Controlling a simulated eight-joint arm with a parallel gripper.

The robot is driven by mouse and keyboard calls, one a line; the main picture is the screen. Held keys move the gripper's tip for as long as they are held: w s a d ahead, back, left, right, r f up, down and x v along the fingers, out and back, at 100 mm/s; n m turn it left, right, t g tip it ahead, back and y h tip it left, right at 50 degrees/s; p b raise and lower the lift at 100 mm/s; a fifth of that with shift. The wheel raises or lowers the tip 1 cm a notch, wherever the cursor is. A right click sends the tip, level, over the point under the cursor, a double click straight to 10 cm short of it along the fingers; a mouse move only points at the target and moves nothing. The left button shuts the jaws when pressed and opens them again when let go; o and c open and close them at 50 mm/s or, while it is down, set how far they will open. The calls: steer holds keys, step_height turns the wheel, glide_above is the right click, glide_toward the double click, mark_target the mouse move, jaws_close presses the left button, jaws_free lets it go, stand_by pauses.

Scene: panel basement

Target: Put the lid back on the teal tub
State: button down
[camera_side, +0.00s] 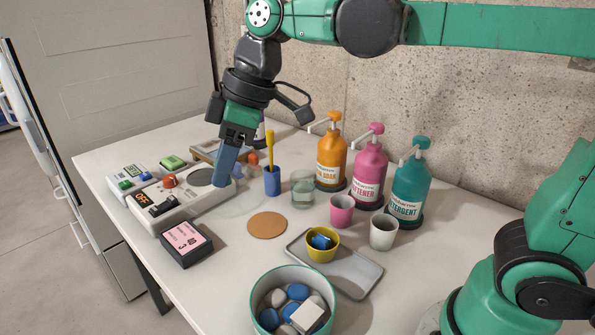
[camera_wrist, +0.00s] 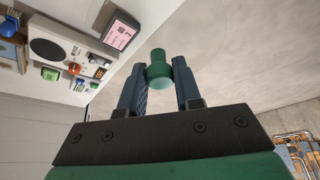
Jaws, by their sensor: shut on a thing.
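The teal tub (camera_side: 259,289) stands open at the front of the table in the side view, with blue, white and grey pieces inside. My gripper (camera_side: 220,181) is at the left of the table, well away from the tub, its fingers pointing down. In the wrist view my gripper (camera_wrist: 160,68) is shut on a green knob (camera_wrist: 158,74) between its two fingers. A faint see-through round outline (camera_side: 240,207) shows below and right of the fingers in the side view. It looks like a clear lid, but I cannot be sure it joins the knob.
A white control panel (camera_side: 178,215) and a black box with a pink label (camera_side: 184,243) lie near my gripper. A blue cup (camera_side: 272,182), glass (camera_side: 303,191), brown disc (camera_side: 267,225) and grey tray (camera_side: 352,275) stand between it and the tub. Pump bottles (camera_side: 370,168) line the back.

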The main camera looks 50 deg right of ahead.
steer(key=s+f, duration=0.6)
steer(key=s, duration=0.5)
steer(key=shift+w+d+f, duration=0.1)
steer(key=shift+d+f, duration=0.05)
steer(key=shift+f, duration=1.35)
steer(key=shift+w+d+f, duration=0.1)
steer(key=shift+d+f, duration=0.05)
steer(key=shift+f, duration=1.35)
steer(key=shift+f, duration=0.2)
steer(key=shift+c, duration=0.2)
jaws_free()
steer(key=shift+r, duration=0.1)
step_height(320, 180, up, 7)
stand_by(0.3)
